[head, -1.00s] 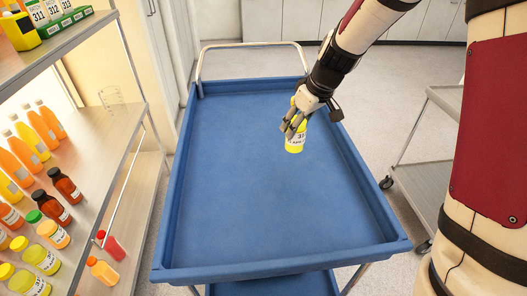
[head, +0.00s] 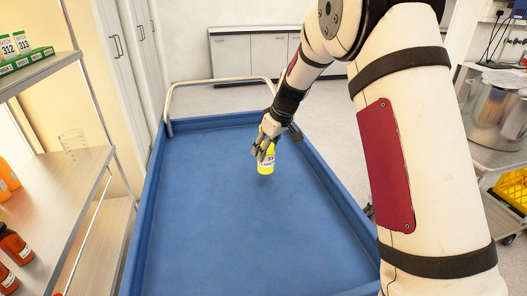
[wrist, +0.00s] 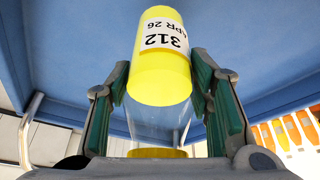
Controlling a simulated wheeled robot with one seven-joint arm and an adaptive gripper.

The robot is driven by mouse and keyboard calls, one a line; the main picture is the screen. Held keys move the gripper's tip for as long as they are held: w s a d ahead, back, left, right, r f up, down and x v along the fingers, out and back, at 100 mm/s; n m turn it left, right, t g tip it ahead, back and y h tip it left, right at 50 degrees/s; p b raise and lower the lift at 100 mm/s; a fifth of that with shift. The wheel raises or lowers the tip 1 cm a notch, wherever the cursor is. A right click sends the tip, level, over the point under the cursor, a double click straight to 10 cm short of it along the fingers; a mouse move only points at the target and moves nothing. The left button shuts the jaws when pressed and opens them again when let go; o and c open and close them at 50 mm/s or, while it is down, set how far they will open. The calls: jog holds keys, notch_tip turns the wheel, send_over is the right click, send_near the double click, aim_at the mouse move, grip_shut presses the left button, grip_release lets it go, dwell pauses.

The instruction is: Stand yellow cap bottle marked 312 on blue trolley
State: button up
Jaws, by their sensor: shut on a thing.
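The bottle marked 312 (head: 266,167) holds yellow liquid and has a white label. In the wrist view the bottle (wrist: 160,77) shows "312" and "APR 26" between my finger pads, with its yellow cap (wrist: 157,153) at the bottom of that picture. My gripper (head: 265,150) is shut on the bottle, with the fingers around its upper part. The bottle looks roughly upright over the blue trolley (head: 215,225), toward its far right part. I cannot tell whether its base touches the deck.
The trolley deck around the bottle is bare, with a raised rim and a pale push handle (head: 220,82) at the far end. A shelf (head: 60,195) with several bottles and a clear beaker (head: 74,145) stands at left. A steel cart with a pot (head: 497,115) stands at right.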

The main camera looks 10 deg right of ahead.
jog(key=shift+w+d+f, duration=0.15)
jog(key=shift+w+f, duration=0.5)
jog(key=shift+w, duration=0.35)
jog(key=shift+w+d+f, duration=0.2)
jog(key=shift+w+f, duration=0.5)
jog(key=shift+w, duration=0.3)
jog(key=shift+w+d+f, duration=0.15)
jog(key=shift+w+f, duration=0.5)
jog(key=shift+w, duration=0.35)
jog(key=shift+f, duration=0.15)
jog(key=o, duration=1.4)
jog(key=shift+c, duration=0.2)
